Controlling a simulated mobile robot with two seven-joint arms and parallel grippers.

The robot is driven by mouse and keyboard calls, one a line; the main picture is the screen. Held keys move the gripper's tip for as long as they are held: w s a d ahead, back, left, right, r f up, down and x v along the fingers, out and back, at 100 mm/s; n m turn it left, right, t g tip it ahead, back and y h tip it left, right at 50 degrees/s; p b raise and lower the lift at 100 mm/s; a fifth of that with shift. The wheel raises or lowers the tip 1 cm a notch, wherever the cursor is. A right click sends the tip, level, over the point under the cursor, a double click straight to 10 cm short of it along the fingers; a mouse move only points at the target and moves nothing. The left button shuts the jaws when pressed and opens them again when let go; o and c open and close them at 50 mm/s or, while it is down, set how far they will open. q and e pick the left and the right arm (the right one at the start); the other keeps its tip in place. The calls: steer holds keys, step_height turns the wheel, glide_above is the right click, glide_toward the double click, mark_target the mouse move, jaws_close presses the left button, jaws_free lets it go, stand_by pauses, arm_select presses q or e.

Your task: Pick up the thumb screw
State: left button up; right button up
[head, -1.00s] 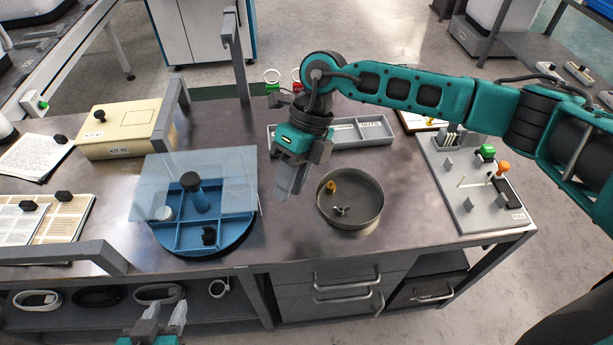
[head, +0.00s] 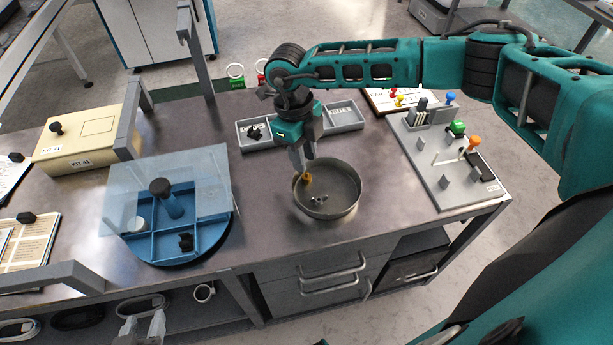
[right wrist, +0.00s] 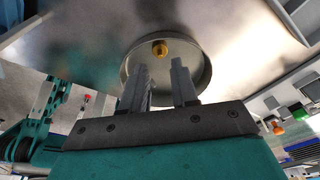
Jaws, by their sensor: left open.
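A shallow round grey metal tray (head: 352,203) stands on the bench and holds two small parts. One is a brass-coloured piece (head: 306,178) near its left rim; the other is a dark grey winged piece (head: 319,200) near the middle. I cannot tell for sure which is the thumb screw. My right gripper (head: 303,164) points down over the tray's far left rim, close to the brass piece. In the right wrist view its fingers (right wrist: 160,72) are apart and empty, with the brass piece (right wrist: 159,49) beyond them. My left gripper (head: 145,324) is open and empty at the bottom, in front of the bench.
A blue round divided holder (head: 205,245) under a clear sheet stands left of the tray. A labelled grey bin (head: 342,115) lies behind it, and a grey pegboard (head: 440,165) is at right. A grey rail (head: 55,280) edges the front left. Bare bench surrounds the tray.

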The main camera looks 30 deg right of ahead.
mark_target(307, 176)
steer(key=f, duration=0.4)
steer(key=shift+s+d+f, duration=0.2)
steer(key=shift+c, duration=0.3)
jaws_close()
